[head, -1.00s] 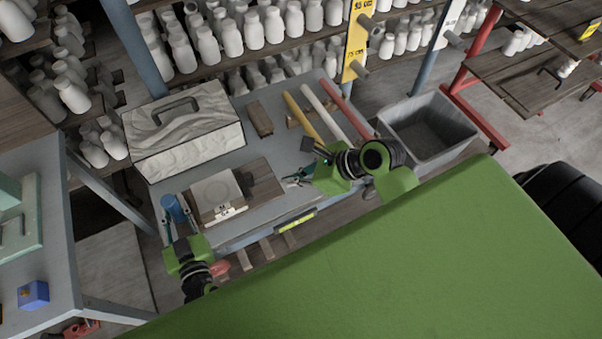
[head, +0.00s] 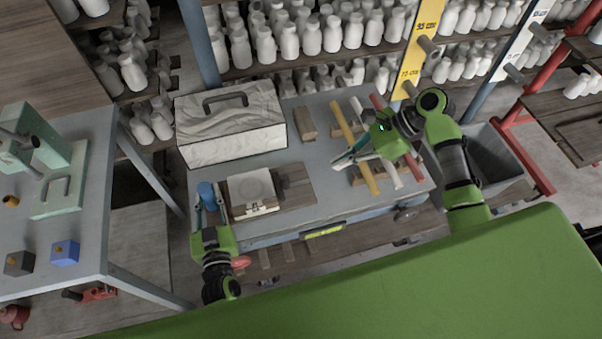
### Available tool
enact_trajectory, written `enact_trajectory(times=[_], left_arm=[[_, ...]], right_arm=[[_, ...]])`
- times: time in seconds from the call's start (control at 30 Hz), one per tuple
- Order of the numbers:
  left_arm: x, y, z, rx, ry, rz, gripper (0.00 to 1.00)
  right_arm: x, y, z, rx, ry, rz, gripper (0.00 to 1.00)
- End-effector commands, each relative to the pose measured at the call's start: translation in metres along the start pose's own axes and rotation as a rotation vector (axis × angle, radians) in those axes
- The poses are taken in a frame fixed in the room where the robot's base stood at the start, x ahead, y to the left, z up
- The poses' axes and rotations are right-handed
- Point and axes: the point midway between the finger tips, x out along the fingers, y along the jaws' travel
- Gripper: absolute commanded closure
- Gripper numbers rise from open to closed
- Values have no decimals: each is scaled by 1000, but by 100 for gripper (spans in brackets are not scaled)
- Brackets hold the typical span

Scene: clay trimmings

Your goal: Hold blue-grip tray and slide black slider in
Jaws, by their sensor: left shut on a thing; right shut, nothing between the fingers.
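The blue grip (head: 206,194) stands at the left end of a wooden board-like tray (head: 298,185) on the grey bench. A pale square block with a round mark (head: 251,189) lies on the tray. A small dark patch shows at the block's right side; I cannot tell whether it is the black slider. My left gripper (head: 208,207) is at the tray's left end, shut on the blue grip.
A pale carved box (head: 230,128) stands behind the tray. Yellow (head: 343,122), white and red handles lie at the right on wooden rests. A grey bin (head: 490,150) is beyond them. A side table (head: 85,215) holds small blocks at the left. Shelves of white bottles stand behind.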

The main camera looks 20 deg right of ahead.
Motion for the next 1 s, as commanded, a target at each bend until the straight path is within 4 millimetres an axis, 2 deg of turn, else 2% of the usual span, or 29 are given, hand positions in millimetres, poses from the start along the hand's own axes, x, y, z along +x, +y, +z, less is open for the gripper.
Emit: enact_trajectory(times=[0.03,0.17,0.33,0.47,0.8,1.0], left_arm=[[-3,1,8,1,-18,4,100],[-3,1,8,1,-18,4,100],[-3,1,8,1,-18,4,100],[-3,1,8,1,-18,4,100],[-3,1,8,1,-18,4,100],[-3,1,8,1,-18,4,100]], right_arm=[[-4,-6,0,-18,-5,14,100],[-11,-11,1,-49,-16,41,100],[-2,-11,1,-59,-21,50,100],[20,-9,2,-57,-23,52,100],[91,-6,4,-57,-22,50,100],[109,-5,25,-59,-21,48,100]])
